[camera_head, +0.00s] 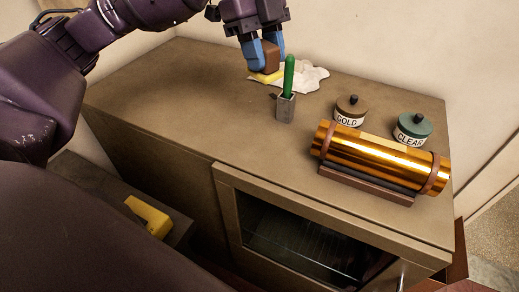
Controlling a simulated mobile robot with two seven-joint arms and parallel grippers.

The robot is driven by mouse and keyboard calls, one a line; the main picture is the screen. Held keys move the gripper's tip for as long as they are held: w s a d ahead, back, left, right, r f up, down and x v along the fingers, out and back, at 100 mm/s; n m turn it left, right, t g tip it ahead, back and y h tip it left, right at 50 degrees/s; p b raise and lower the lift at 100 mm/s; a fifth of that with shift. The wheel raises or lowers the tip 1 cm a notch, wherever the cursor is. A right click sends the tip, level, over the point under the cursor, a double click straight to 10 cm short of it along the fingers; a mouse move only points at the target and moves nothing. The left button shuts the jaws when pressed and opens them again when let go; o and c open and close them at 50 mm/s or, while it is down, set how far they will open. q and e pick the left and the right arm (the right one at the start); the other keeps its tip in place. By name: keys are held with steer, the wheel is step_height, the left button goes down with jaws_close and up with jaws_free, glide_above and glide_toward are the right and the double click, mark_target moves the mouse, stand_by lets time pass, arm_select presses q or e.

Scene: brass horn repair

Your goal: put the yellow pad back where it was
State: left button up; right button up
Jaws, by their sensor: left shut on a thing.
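My left gripper (271,57) reaches down over the back of the cabinet top. Its blue fingers are shut on a brown block that looks like the grip of the yellow pad (266,77). The yellow part shows just under the block, at the left edge of a crumpled white cloth (308,78). I cannot tell whether the pad touches the cloth or the top. My right gripper is not in view.
A green-handled tool (289,75) stands in a small grey holder (285,107) close in front of the pad. GOLD (350,110) and CLEAR (414,128) jars and a brass tube (380,157) on a cradle stand right. A yellow object (148,216) lies lower left. The top's left is clear.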

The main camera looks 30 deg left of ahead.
arm_select(q)
step_height(320, 180, down, 20)
steer(key=shift+d, duration=0.1)
stand_by(0.6)
steer(key=shift+f, duration=0.15)
steer(key=o, duration=0.9)
steer(key=v, duration=1.2)
steer(key=shift+r+b, duration=0.25)
steer(key=shift+b, duration=0.05)
steer(key=shift+d, duration=0.15)
